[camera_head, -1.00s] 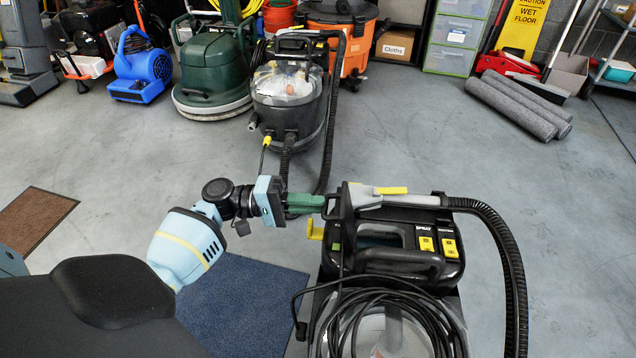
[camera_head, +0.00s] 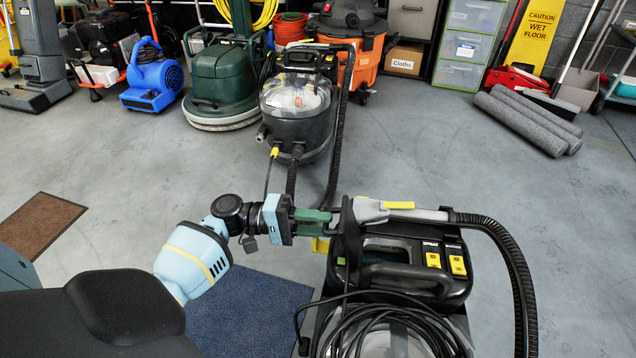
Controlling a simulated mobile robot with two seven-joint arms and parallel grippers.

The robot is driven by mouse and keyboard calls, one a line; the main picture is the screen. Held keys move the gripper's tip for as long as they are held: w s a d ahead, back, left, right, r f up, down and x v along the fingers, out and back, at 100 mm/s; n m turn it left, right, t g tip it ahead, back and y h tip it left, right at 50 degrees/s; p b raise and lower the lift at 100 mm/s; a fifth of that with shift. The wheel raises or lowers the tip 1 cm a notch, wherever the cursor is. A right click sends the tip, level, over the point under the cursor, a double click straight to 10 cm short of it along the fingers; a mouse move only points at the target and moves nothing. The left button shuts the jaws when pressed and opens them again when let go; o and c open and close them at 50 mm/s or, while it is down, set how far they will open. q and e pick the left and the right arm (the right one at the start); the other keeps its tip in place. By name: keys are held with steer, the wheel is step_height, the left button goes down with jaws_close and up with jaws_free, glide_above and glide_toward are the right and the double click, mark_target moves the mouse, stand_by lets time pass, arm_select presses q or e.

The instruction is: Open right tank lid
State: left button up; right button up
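The near machine (camera_head: 418,290) is a black and grey cleaner with a handle, yellow switches and a coiled black cable on top. Its clear tank (camera_head: 395,342) shows in part under the cable at the bottom edge. A grey wand with a yellow trigger (camera_head: 398,205) lies across its top. My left gripper (camera_head: 314,222), with green fingers, is at the black upright bracket on the machine's left side. I cannot tell whether the fingers are shut on it. A second machine (camera_head: 297,110) with a clear dome stands behind. I cannot tell which part is the right tank lid. My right gripper is not in view.
A black hose (camera_head: 515,270) curves down the near machine's right side. A blue mat (camera_head: 250,305) lies to its left and a brown mat (camera_head: 40,222) farther left. Grey rolls (camera_head: 527,120) lie at the back right. The floor between is clear.

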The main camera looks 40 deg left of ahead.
arm_select(q)
steer(key=shift+a+r, duration=0.1)
steer(key=p+v, duration=0.1)
steer(key=v, duration=0.6)
steer(key=shift+s+a, duration=0.2)
steer(key=shift+a, duration=0.1)
stand_by(0.3)
